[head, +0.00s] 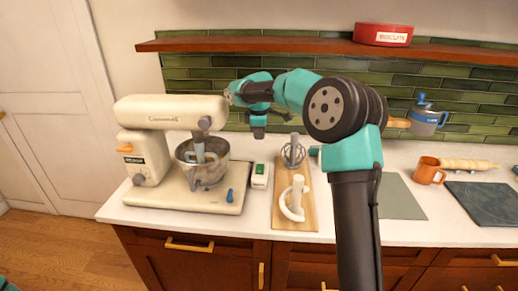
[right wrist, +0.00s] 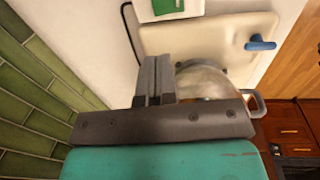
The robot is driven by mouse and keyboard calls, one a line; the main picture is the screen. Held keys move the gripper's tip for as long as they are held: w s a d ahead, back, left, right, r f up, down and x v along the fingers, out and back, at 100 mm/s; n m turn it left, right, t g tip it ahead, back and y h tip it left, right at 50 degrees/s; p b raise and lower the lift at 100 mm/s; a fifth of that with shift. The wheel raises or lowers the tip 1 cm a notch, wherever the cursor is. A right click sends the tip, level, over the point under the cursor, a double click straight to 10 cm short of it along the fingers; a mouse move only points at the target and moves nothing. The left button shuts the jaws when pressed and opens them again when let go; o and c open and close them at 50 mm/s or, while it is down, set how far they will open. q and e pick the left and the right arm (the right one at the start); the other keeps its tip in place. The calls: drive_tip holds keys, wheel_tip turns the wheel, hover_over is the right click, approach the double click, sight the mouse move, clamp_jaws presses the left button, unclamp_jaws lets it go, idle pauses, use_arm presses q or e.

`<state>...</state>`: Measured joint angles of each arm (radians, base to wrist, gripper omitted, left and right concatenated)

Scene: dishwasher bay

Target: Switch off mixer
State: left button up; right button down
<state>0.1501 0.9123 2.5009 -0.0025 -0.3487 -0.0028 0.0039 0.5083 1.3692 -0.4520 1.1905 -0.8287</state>
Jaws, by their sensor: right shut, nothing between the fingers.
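The cream stand mixer (head: 165,110) stands at the left of the counter, its head lowered over a metal bowl (head: 208,172). An orange lever (head: 124,149) and a dark control panel are on its column, with a round knob (head: 138,179) low down. A blue lever (head: 230,195) sits on its base; it also shows in the right wrist view (right wrist: 260,43). My right gripper (head: 258,134) is shut and empty, above the counter, right of the mixer head and apart from it. In the right wrist view its closed fingers (right wrist: 153,62) partly hide the bowl (right wrist: 205,80). My left gripper is out of view.
A small white box with a green top (head: 260,175) stands right of the mixer. A wooden board (head: 282,215) holds a whisk (head: 293,152) and a white attachment (head: 297,200). An orange mug (head: 429,170) is further right. A wooden shelf (head: 280,45) runs above.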

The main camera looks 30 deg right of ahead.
sight(260, 166)
drive_tip(key=f, duration=0.4)
drive_tip(key=w+f, duration=0.1)
drive_tip(key=f, duration=0.4)
drive_tip(key=d+f, duration=0.1)
drive_tip(key=f, duration=0.3)
drive_tip(key=shift+w+f, duration=0.15)
drive_tip(key=shift+f, duration=0.1)
drive_tip(key=shift+d, duration=0.1)
